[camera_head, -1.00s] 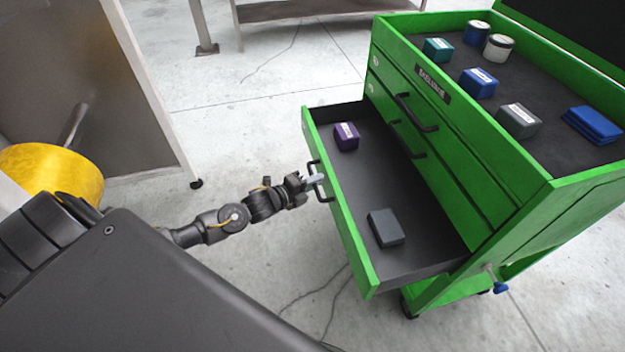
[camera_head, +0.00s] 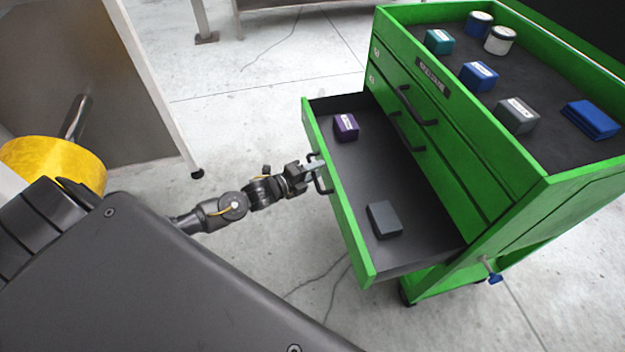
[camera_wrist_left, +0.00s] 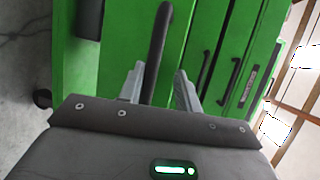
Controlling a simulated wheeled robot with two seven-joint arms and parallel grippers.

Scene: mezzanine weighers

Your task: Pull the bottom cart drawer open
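The green cart's bottom drawer (camera_head: 338,200) stands well out from the cart in the head view. A purple box (camera_head: 346,126) and a dark grey box (camera_head: 384,220) lie inside it. Its dark bar handle (camera_head: 322,180) is on the front face. My left gripper (camera_head: 313,171) is at this handle. In the left wrist view the handle (camera_wrist_left: 158,45) runs between the two fingers of my left gripper (camera_wrist_left: 160,85). The fingers are apart, with a clear gap between the handle and the right-hand finger. My right gripper is out of view.
Two shut drawers with dark handles (camera_head: 415,108) sit above the open one. The cart's top tray (camera_head: 560,173) holds several boxes and tins. A grey panel (camera_head: 130,100) on a pale frame stands at left.

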